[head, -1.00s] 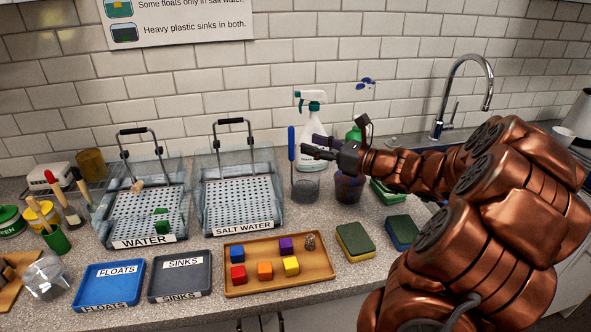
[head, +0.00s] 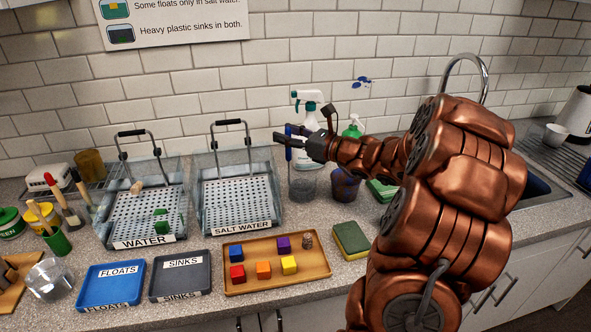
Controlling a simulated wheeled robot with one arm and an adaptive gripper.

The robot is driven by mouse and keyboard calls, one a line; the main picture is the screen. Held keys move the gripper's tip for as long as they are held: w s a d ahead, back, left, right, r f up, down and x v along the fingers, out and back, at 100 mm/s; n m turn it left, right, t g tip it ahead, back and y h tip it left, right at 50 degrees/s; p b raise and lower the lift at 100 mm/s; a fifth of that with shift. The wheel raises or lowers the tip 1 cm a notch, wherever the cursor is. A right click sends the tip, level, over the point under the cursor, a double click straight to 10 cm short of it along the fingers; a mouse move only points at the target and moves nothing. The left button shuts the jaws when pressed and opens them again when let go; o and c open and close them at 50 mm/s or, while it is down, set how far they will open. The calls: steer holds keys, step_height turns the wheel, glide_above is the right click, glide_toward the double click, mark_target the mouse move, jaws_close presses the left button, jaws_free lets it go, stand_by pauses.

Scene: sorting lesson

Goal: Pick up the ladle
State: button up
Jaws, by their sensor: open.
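The ladle's blue handle (head: 288,152) stands upright at a grey see-through cup (head: 303,184) on the counter, right of the salt water tank. The ladle's lower end is hard to make out. My gripper (head: 287,134) is open at the upper part of the handle, its fingers pointing left. The fingers overlap the handle in the view and hide part of it. I cannot tell if the handle is between them or behind them.
The salt water tank (head: 207,224) with a raised basket handle stands close on the left. A white spray bottle (head: 309,118) stands behind, and a dark pot (head: 345,186) stands right of the cup. A wooden tray (head: 325,268) with coloured cubes lies in front.

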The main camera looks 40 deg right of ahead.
jaws_close()
stand_by(0.5)
